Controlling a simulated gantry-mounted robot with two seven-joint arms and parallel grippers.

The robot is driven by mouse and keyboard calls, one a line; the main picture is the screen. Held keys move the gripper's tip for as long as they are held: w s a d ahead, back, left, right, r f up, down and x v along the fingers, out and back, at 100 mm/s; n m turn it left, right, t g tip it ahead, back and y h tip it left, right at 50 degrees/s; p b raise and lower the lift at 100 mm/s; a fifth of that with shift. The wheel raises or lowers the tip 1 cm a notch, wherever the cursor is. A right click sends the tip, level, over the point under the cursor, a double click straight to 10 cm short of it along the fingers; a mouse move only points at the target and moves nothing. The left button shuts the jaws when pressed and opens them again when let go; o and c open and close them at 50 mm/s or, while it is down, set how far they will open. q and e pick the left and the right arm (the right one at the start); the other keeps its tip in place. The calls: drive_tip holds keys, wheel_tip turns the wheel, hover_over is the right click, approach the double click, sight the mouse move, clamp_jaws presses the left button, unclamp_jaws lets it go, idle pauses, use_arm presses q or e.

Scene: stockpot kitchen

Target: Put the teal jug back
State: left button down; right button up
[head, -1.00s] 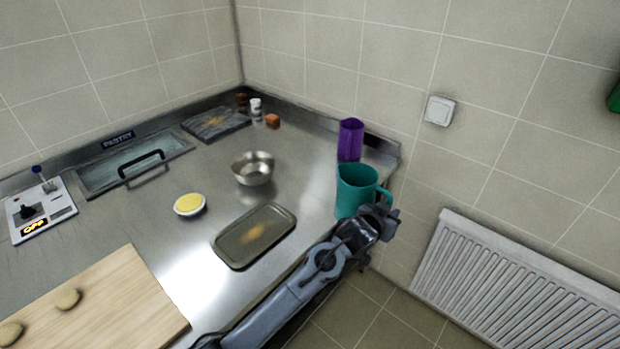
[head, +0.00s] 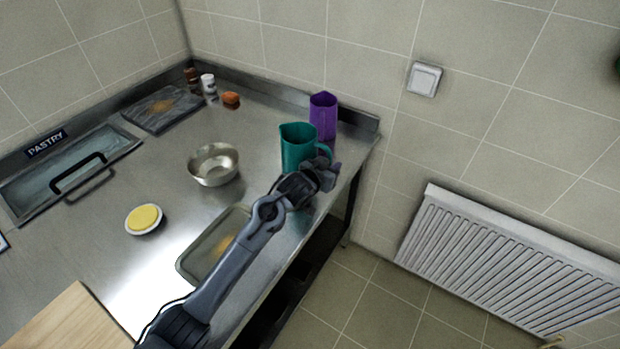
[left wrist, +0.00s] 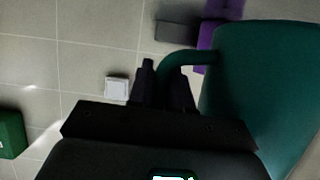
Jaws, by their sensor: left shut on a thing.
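The teal jug (head: 297,148) is upright at the right part of the steel counter in the head view, in front of the purple jug (head: 323,115). My left gripper (head: 326,166) is shut on the jug's handle, on its right side. In the left wrist view the teal jug (left wrist: 262,95) fills the right side, and its handle runs between the fingers of my left gripper (left wrist: 163,88). I cannot tell whether the jug's base touches the counter. My right gripper is in neither view.
A metal tray (head: 190,265) lies partly under my left arm. A raised lip edges the counter at the wall. A radiator (head: 500,260) is at the right.

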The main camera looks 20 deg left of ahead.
use_arm(q)
drive_tip(key=a+f, duration=0.2)
drive_tip(key=a, duration=0.3)
drive_tip(key=shift+w+a+f, duration=0.2)
drive_tip(key=shift+f, duration=0.2)
drive_tip(key=shift+f+b, duration=0.5)
drive_tip(key=shift+f, duration=1.55)
drive_tip(key=shift+f, duration=0.1)
drive_tip(key=c, duration=1.1)
unclamp_jaws()
drive_tip(key=shift+f, duration=0.1)
drive_tip(key=shift+o, duration=0.2)
drive_tip(key=shift+r, duration=0.2)
drive_tip(key=p+v, duration=0.2)
drive_tip(key=v, duration=1)
drive_tip(key=shift+p, duration=0.3)
drive_tip(key=shift+s, duration=0.1)
